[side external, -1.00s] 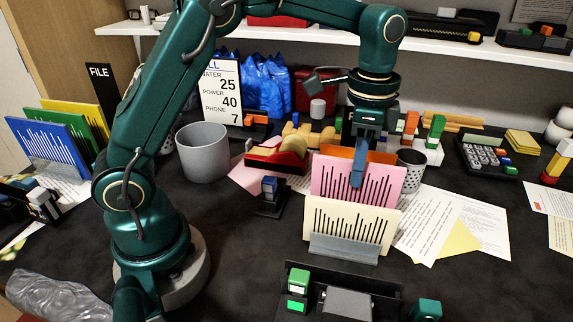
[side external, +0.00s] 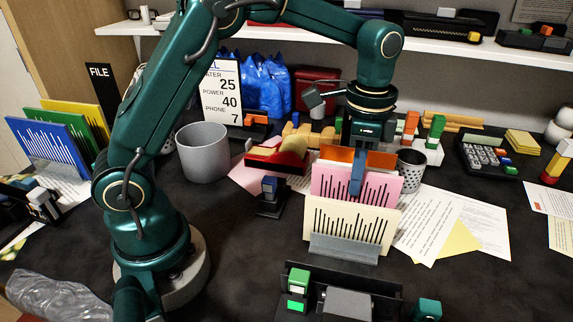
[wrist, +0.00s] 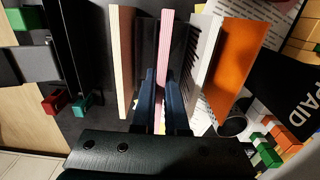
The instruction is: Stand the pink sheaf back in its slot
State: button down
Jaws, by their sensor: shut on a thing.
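The pink sheaf (side external: 379,188) stands upright between a cream sheaf (side external: 350,222) in front and an orange sheaf (side external: 375,159) behind. It also shows edge-on in the wrist view (wrist: 165,40). My gripper (side external: 356,188) is shut on its top edge, with one finger on each face in the wrist view (wrist: 163,100). The grey holder (side external: 344,248) shows at the cream sheaf's foot. The pink sheaf's lower edge is hidden behind the cream sheaf, so I cannot tell whether it touches the slot's bottom.
A perforated cup (side external: 410,172) stands close at the right of the sheaves, and papers (side external: 465,225) lie beyond. A black desk organizer (side external: 345,300) is in front.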

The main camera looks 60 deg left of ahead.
jog(key=shift+f, duration=0.35)
jog(key=shift+f, duration=0.5)
jog(key=shift+f, duration=0.25)
dwell(0.5)
jog(key=c, duration=0.9)
grip_release()
jog(key=shift+o, duration=0.2)
jog(key=shift+r, duration=2.55)
